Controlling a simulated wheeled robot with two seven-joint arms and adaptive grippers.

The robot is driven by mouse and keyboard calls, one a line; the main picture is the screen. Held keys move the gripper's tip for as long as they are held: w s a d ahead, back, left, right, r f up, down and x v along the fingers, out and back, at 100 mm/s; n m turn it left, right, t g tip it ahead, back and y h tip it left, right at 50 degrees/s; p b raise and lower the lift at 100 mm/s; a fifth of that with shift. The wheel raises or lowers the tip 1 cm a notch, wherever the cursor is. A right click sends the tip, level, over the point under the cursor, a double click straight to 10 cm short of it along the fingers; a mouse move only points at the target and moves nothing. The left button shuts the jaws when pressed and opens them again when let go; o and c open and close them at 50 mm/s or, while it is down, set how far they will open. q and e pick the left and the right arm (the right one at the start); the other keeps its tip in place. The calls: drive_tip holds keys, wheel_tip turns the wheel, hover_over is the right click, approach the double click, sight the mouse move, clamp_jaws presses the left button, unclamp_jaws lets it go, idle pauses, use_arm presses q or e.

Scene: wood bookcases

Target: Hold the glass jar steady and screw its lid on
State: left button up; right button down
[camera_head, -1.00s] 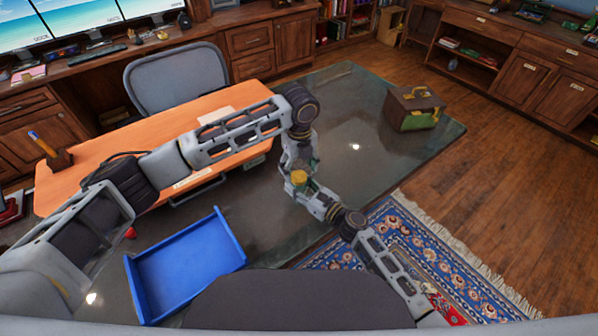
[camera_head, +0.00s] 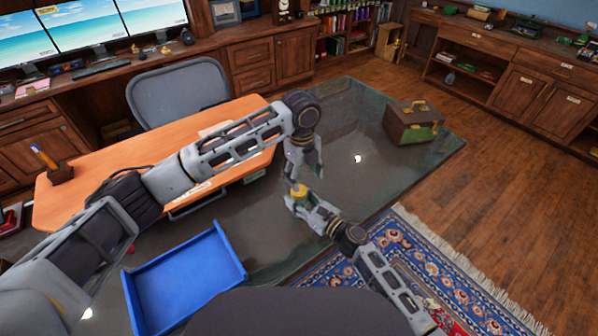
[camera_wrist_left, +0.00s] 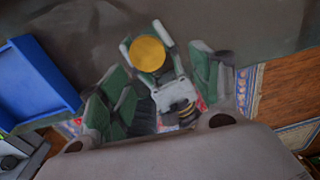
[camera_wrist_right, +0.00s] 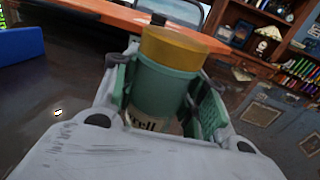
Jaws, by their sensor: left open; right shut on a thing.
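The glass jar (camera_wrist_right: 155,92) is greenish, with a printed label, and stands upright between the fingers of my right gripper (camera_wrist_right: 165,85). The yellow-gold lid (camera_wrist_right: 172,47) sits on top of the jar; I cannot tell how tightly. In the head view the lid (camera_head: 299,191) shows just below my left gripper (camera_head: 303,178), with my right gripper (camera_head: 302,203) under it. My left gripper points down, its fingers spread and empty. In the left wrist view the lid (camera_wrist_left: 147,53) lies beyond the open fingers, nearer the left one. My right gripper is shut on the jar.
A blue tray (camera_head: 186,277) lies on the dark glass table (camera_head: 345,185) at lower left. An orange desk board (camera_head: 110,178) is behind my left arm. A brown and green toolbox (camera_head: 414,122) stands at the table's far right. The table's middle right is clear.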

use_arm(q)
drive_tip(key=n, duration=0.2)
drive_tip(key=r+n, duration=0.1)
drive_tip(key=n, duration=0.2)
drive_tip(key=shift+w+a+n, duration=0.1)
drive_tip(key=shift+a+n, duration=0.05)
drive_tip(key=shift+n, duration=0.15)
drive_tip(key=n, duration=0.5)
drive_tip(key=shift+a+r+n, duration=0.25)
drive_tip(key=shift+n, duration=0.05)
drive_tip(key=n, duration=0.5)
drive_tip(key=shift+a+n+y, duration=0.2)
drive_tip(key=shift+n+y, duration=0.1)
drive_tip(key=n, duration=0.5)
drive_tip(key=shift+a+n, duration=0.15)
drive_tip(key=shift+n, duration=0.25)
drive_tip(key=shift+f, duration=0.2)
drive_tip(key=shift+f, duration=3.8)
drive_tip(key=shift+c, duration=0.5)
